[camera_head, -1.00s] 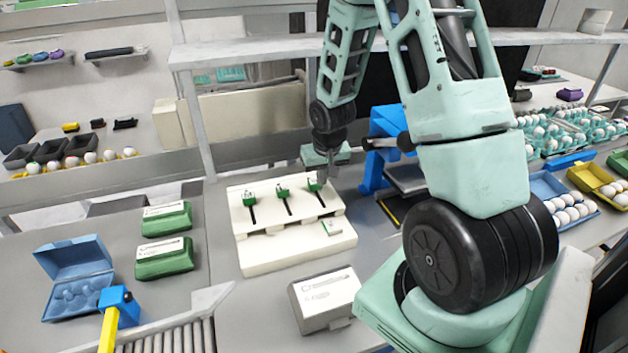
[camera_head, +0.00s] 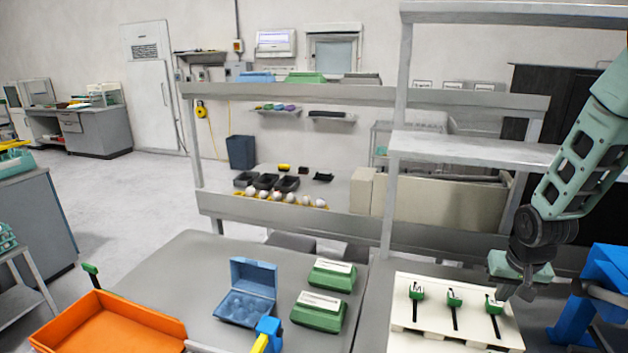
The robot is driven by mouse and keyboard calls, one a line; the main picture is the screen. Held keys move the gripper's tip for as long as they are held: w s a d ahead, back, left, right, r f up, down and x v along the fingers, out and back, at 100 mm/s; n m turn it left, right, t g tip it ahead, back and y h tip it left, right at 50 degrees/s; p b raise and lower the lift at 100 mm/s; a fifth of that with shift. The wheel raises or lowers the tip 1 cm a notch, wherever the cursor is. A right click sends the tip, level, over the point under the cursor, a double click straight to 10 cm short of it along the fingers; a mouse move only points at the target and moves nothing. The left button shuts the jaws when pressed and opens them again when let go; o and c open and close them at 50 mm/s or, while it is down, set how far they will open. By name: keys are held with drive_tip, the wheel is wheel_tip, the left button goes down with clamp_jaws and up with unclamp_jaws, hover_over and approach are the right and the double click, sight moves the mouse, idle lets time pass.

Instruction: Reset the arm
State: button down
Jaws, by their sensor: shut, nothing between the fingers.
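My gripper (camera_head: 521,289) is at the right side of the view, at the end of my pale green arm (camera_head: 580,160), pointing down. It is shut and empty. It is just right of and slightly behind the rightmost green handle (camera_head: 494,306) on a white slotted panel (camera_head: 430,334). I cannot tell whether the fingertips touch the panel. A middle green handle (camera_head: 455,298) and a left green handle (camera_head: 416,291) sit at their dark slots. The lower part of the panel is cut off by the frame.
A blue frame (camera_head: 590,300) stands close right of my gripper. A metal shelf (camera_head: 470,147) is behind it. Grey table (camera_head: 190,270) shows between.

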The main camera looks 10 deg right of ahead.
drive_tip(key=s+a+r+n+y+b, duration=0.1)
drive_tip(key=s+a+r+n, duration=0.15)
drive_tip(key=a, duration=0.85)
drive_tip(key=s+a+r+n+b, duration=0.2)
drive_tip(key=a+r+n, duration=0.1)
drive_tip(key=a, duration=0.8)
drive_tip(key=s+a+r+n+g+b, duration=0.1)
drive_tip(key=s+a+n, duration=0.2)
drive_tip(key=s+a, duration=0.3)
drive_tip(key=s+a+r+n+g+b, duration=0.1)
drive_tip(key=s+a+n, duration=0.3)
drive_tip(key=s, duration=0.8)
drive_tip(key=shift+a+r+g+y, duration=0.3)
drive_tip(key=shift+a+r, duration=0.1)
drive_tip(key=shift+a, duration=0.6)
